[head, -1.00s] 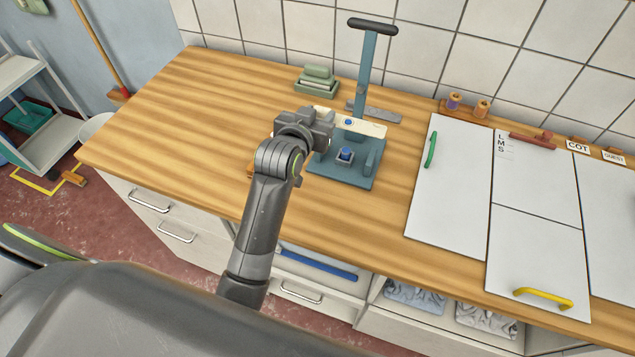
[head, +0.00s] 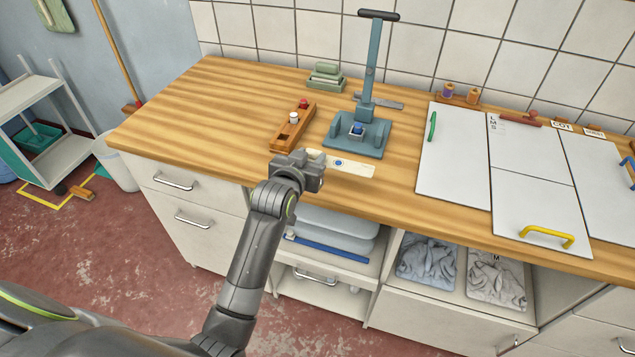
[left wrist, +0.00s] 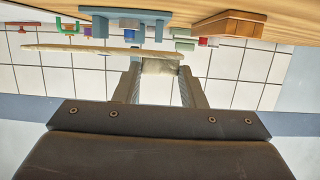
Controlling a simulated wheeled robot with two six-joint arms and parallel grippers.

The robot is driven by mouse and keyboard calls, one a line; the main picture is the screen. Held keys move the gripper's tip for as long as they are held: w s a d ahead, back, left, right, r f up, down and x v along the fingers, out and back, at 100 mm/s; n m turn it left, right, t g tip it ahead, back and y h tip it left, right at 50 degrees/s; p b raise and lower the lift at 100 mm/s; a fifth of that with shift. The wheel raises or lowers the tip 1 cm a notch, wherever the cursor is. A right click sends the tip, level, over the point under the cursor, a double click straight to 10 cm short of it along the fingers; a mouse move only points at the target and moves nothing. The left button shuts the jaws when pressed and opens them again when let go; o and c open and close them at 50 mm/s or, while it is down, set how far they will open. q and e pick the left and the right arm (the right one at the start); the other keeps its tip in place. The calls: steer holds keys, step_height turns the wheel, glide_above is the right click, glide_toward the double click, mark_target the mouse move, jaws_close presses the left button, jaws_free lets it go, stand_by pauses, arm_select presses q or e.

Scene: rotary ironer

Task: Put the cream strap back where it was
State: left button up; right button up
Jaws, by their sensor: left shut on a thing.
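The cream strap (head: 352,168), a flat band with a blue dot, is held at its left end by my left gripper (head: 312,168). It points right, near the counter's front edge and in front of the blue press (head: 372,146). In the left wrist view the strap (left wrist: 95,50) runs left from between the fingers of the gripper (left wrist: 160,70). The press has a tall lever and a small blue button on its base. A wooden block (head: 283,139) with a white and a red peg stands left of the press. My right gripper is not in view.
A green stacked item (head: 325,77) and a grey metal strip (head: 385,103) lie behind the press. White boards (head: 452,160) with coloured handles cover the right of the counter. The counter's left part (head: 200,110) is clear. Open shelves below hold folded cloths (head: 428,262).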

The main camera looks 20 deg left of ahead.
arm_select(q)
step_height(320, 180, down, 2)
steer(key=shift+f, duration=2.05)
steer(key=shift+f, duration=0.1)
steer(key=o, duration=1)
steer(key=shift+o, duration=0.2)
steer(key=shift+r, duration=0.2)
steer(key=shift+s, duration=0.35)
steer(key=v, duration=1.1)
steer(key=shift+b, duration=0.4)
